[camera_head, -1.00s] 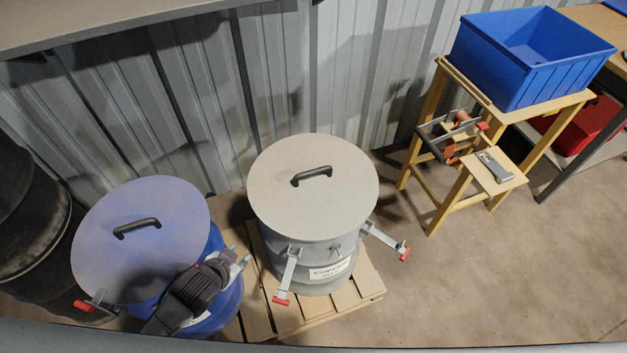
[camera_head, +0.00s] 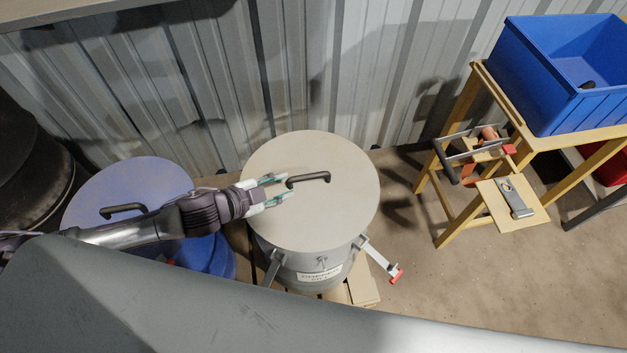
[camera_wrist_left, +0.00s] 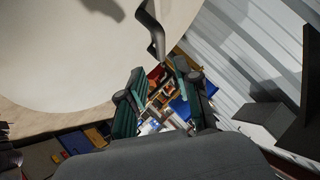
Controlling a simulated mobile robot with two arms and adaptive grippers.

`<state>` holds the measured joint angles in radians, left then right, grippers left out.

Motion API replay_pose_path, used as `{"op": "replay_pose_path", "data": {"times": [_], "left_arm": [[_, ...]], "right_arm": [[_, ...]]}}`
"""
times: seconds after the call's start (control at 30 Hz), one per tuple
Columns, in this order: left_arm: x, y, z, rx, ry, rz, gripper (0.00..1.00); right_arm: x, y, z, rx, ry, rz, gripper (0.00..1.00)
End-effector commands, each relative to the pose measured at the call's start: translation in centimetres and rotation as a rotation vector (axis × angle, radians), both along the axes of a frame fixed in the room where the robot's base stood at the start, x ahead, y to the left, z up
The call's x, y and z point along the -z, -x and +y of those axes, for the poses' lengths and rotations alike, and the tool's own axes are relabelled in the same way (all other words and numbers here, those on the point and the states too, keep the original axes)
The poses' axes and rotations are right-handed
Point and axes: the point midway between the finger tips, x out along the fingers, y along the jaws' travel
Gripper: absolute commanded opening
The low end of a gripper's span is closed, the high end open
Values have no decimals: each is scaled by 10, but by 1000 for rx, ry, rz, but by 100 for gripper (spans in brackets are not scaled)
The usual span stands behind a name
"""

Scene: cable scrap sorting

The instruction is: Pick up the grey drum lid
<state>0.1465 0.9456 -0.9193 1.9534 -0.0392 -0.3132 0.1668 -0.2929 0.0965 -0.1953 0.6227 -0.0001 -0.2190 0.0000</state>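The grey drum lid (camera_head: 340,215) lies flat on the grey drum (camera_head: 318,275) in the head view, with a black bar handle (camera_head: 312,178) on top. My left gripper (camera_head: 277,190) comes in from the left over the lid, its fingertips just left of the handle's near end. It is open, with a gap between its two fingers and nothing held. In the left wrist view, the open fingers (camera_wrist_left: 158,98) point toward the handle (camera_wrist_left: 150,30), and the pale lid (camera_wrist_left: 55,50) fills the upper left. My right gripper is not in view.
A blue drum with a blue lid (camera_head: 150,175) stands left, under my left arm. Dark drums are at the far left. A yellow stand (camera_head: 455,215) with a blue bin (camera_head: 560,115) stands right. An unfastened clamp (camera_head: 380,260) sticks out from the grey drum. A corrugated wall is behind.

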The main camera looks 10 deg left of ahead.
Motion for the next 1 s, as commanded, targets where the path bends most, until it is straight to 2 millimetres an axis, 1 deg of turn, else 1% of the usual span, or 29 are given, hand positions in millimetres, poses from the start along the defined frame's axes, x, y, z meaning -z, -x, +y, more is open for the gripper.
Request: {"op": "replay_pose_path", "data": {"times": [0.03, 0.1, 0.2, 0.3, 0.47, 0.7, 0.83, 1.0], "left_arm": [[4, -10, -6, -2, 2, -3, 33], [11, -19, -14, -1, 1, -4, 33], [20, -29, -21, -2, 0, -2, 33], [24, -35, -25, -1, 0, -1, 33], [30, -43, -31, -1, 0, -1, 33], [48, -68, -49, -1, 0, -1, 33], [52, -73, -53, 0, -1, -1, 33], [53, -73, -53, -1, -1, 0, 33]], "right_arm": [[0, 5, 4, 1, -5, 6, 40], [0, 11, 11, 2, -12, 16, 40], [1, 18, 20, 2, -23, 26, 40], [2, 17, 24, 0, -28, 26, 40], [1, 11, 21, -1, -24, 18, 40], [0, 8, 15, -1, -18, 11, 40], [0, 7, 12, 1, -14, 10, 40], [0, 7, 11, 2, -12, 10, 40]]}}
